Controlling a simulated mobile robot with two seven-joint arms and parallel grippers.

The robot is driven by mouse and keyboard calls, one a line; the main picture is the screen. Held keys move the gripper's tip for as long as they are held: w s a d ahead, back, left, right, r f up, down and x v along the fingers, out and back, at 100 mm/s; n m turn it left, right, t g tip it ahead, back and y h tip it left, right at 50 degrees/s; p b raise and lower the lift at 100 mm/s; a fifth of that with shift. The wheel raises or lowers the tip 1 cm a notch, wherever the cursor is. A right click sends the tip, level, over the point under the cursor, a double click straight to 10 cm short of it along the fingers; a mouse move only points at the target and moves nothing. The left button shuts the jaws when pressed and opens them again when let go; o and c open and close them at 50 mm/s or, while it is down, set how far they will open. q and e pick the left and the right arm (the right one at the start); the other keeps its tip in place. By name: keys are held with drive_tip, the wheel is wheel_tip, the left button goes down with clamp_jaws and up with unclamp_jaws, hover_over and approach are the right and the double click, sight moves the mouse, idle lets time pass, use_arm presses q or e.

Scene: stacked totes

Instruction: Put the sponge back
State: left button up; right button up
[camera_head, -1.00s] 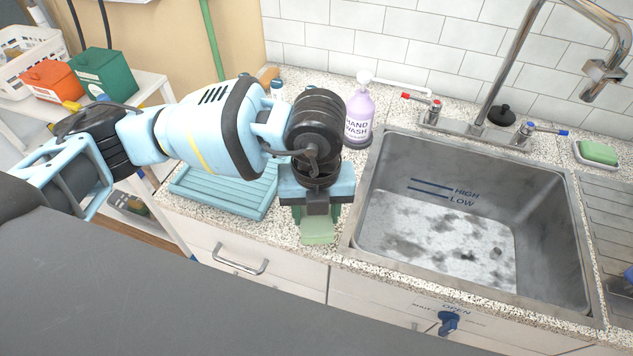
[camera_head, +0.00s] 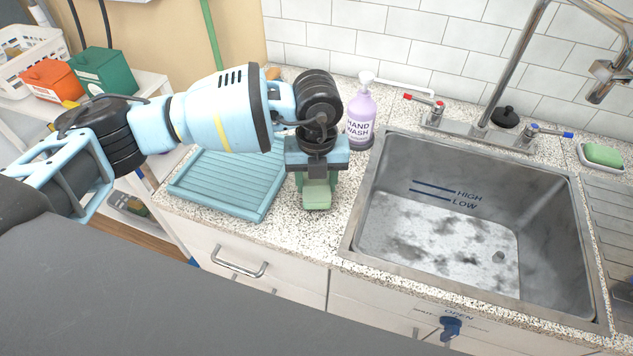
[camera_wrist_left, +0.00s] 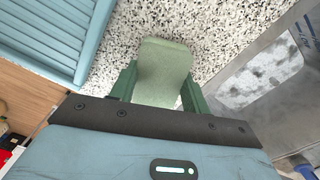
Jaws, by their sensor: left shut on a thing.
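The sponge (camera_head: 317,197) is a pale green block between the fingers of my left gripper (camera_head: 316,186). It hangs over the speckled counter between the blue ribbed drainer tray and the sink. In the left wrist view, the sponge (camera_wrist_left: 163,70) shows between the two dark green fingers (camera_wrist_left: 160,88), which are shut on it. The head view does not show clearly whether the sponge touches the counter. A second green block (camera_head: 602,154) lies in a small white dish (camera_head: 590,166) right of the sink. My right gripper is not in view.
The blue tray (camera_head: 225,185) is close on the left. The steel sink (camera_head: 366,205) is on the right, with a tap (camera_head: 480,126). A lilac hand wash bottle (camera_head: 360,118) stands behind my gripper. Bare counter (camera_head: 290,232) lies in front.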

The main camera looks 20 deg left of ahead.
sight(317, 182)
use_arm(q)
drive_tip(key=shift+f, duration=0.5)
drive_tip(key=shift+f, duration=0.1)
drive_tip(key=o, duration=1.2)
drive_tip(key=shift+f, duration=0.1)
wheel_tip(317, 182, up, 12)
drive_tip(key=shift+r+p, duration=0.2)
drive_tip(key=shift+p, duration=0.1)
